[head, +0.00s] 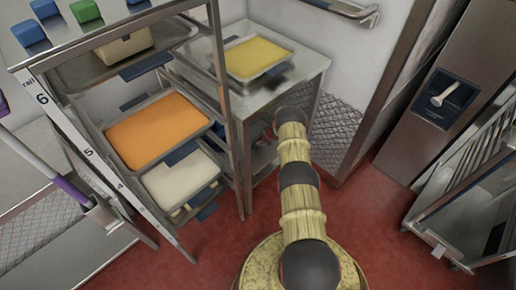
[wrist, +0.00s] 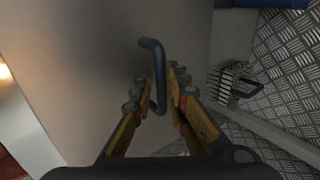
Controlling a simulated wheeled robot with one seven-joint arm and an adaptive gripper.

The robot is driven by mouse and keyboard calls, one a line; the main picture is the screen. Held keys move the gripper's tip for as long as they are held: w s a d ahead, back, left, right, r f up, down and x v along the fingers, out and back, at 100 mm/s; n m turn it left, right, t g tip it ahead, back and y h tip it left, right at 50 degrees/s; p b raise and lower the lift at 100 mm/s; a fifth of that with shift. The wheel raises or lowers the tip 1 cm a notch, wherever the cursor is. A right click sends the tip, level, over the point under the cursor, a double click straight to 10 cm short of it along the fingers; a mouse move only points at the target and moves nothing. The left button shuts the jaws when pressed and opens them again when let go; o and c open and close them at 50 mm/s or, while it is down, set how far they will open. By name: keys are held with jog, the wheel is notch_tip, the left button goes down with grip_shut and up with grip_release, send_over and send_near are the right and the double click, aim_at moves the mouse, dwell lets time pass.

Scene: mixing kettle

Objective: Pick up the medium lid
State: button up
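In the wrist view a dark blue-grey loop handle (wrist: 152,46) stands out from a broad, plain grey surface (wrist: 85,75). I cannot tell whether that surface is the medium lid; no whole lid outline shows. My gripper (wrist: 164,80) has its yellow fingers on either side of the handle's near part, with a narrow gap between the tips. Whether the fingers press on the handle is unclear. In the head view my arm reaches to the steel table, and its own links hide the gripper and the handle.
A steel table (head: 312,64) holds a tray of yellow food (head: 257,57). A rack to its left holds an orange tray (head: 157,130) and a white tray (head: 181,179). A wire cart (head: 470,185) stands right. A brush (wrist: 232,82) shows in the wrist view. Red floor (head: 370,215) is open between.

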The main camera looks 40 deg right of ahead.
grip_shut()
dwell(0.7)
